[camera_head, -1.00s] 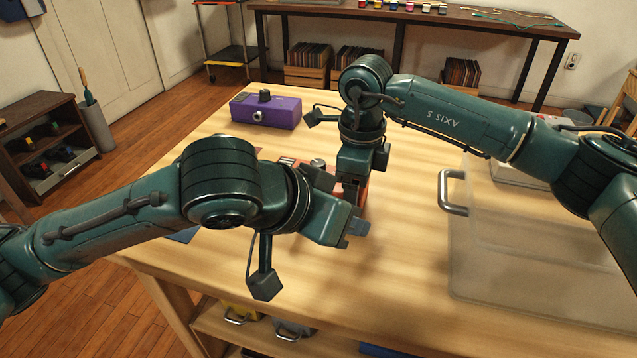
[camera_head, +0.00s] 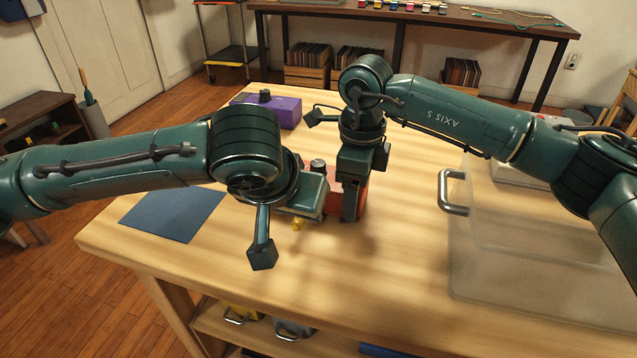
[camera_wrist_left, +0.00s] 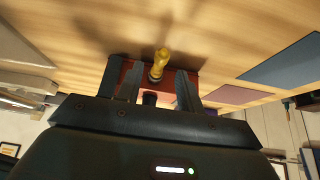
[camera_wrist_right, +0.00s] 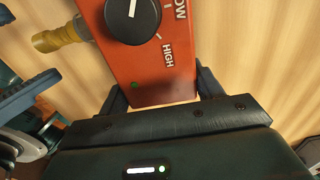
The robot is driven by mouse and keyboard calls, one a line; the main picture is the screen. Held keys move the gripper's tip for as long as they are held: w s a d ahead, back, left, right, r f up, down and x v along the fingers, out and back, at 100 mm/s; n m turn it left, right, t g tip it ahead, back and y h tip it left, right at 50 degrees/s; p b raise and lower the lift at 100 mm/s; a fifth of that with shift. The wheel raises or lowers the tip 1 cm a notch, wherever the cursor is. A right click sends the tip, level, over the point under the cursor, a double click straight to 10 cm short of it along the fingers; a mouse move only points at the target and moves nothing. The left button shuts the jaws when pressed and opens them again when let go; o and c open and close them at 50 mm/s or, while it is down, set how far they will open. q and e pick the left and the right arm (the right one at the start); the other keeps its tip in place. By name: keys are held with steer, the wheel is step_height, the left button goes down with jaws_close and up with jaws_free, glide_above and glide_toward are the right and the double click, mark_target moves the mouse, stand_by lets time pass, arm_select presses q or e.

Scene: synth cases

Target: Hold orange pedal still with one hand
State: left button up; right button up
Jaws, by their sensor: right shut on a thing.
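The orange pedal (camera_head: 362,198) stands on the wooden table, partly hidden by my grippers in the head view. In the right wrist view the pedal (camera_wrist_right: 150,75) shows a black knob, "HIGH" lettering and a small green light. My right gripper (camera_wrist_right: 160,95) is shut on the pedal, one finger at each side. A yellow plug (camera_head: 298,224) sticks out of the pedal's side; it also shows in the right wrist view (camera_wrist_right: 58,39). My left gripper (camera_wrist_left: 160,75) is open, its fingers on either side of the yellow plug (camera_wrist_left: 158,63), with gaps.
A purple pedal (camera_head: 284,112) stands at the table's back left. A dark blue mat (camera_head: 172,214) lies at the left front. A clear bin with a metal handle (camera_head: 453,192) takes up the right side. The front middle of the table is clear.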

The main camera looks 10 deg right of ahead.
arm_select(q)
steer(key=shift+x, duration=1.5)
jaws_close()
steer(key=shift+s, duration=0.15)
steer(key=shift+s+a, duration=0.4)
steer(key=shift+s, duration=0.45)
steer(key=shift+s+a, duration=0.4)
steer(key=shift+s, duration=0.45)
